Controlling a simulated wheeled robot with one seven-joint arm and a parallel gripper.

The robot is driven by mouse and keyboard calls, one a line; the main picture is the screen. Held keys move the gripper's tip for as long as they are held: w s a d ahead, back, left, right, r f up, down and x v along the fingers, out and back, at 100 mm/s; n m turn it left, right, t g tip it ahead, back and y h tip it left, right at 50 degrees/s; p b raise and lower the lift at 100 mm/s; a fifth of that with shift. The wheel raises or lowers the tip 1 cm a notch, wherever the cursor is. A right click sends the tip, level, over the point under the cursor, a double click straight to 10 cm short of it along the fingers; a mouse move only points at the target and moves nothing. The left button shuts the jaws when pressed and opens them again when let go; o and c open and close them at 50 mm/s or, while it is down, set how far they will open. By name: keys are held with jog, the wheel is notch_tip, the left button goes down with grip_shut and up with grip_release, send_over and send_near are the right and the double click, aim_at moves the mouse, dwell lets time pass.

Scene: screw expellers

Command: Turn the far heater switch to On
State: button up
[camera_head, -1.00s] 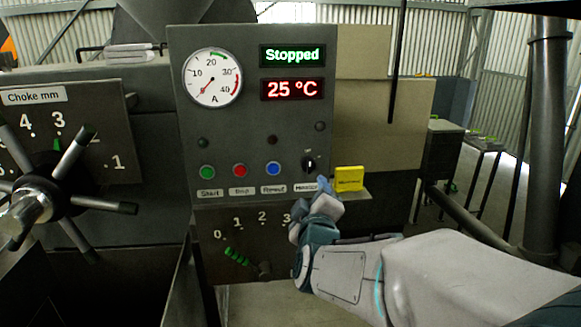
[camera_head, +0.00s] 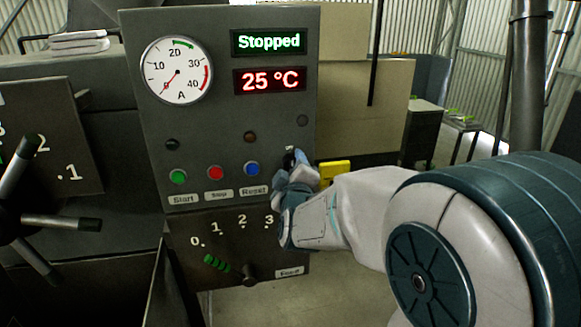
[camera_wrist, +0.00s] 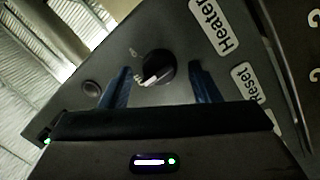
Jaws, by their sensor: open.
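The heater switch is a black round knob (camera_wrist: 155,68) with a white pointer mark, set in the grey panel under a Heater label (camera_wrist: 212,25) in the wrist view. Its pointer is towards the lower left of that view; the small words around it are too small to read. My gripper (camera_wrist: 161,82) is open, with one blue finger on each side of the knob; I cannot tell whether they touch it. In the head view my gripper (camera_head: 297,166) is at the panel's right edge and hides most of the knob (camera_head: 289,159).
The control panel (camera_head: 212,120) carries a dial, a green Stopped display (camera_head: 268,41), a 25 °C display, and green, red and blue buttons (camera_head: 252,168) left of my gripper. A yellow block (camera_head: 334,171) is just right of it. A feed lever (camera_head: 249,274) is below.

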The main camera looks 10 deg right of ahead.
jog(key=c, duration=1)
jog(key=shift+o, duration=0.2)
jog(key=shift+f+b, duration=0.1)
jog(key=shift+b, duration=0.35)
jog(key=shift+d+m+g+y+b, duration=0.1)
jog(key=shift+m+g+y+b, duration=0.25)
jog(key=shift+m+b, duration=2.4)
jog(key=shift+m+g+y+b, duration=0.25)
jog(key=shift+m+y+b, duration=0.1)
jog(key=shift+m+b, duration=2.35)
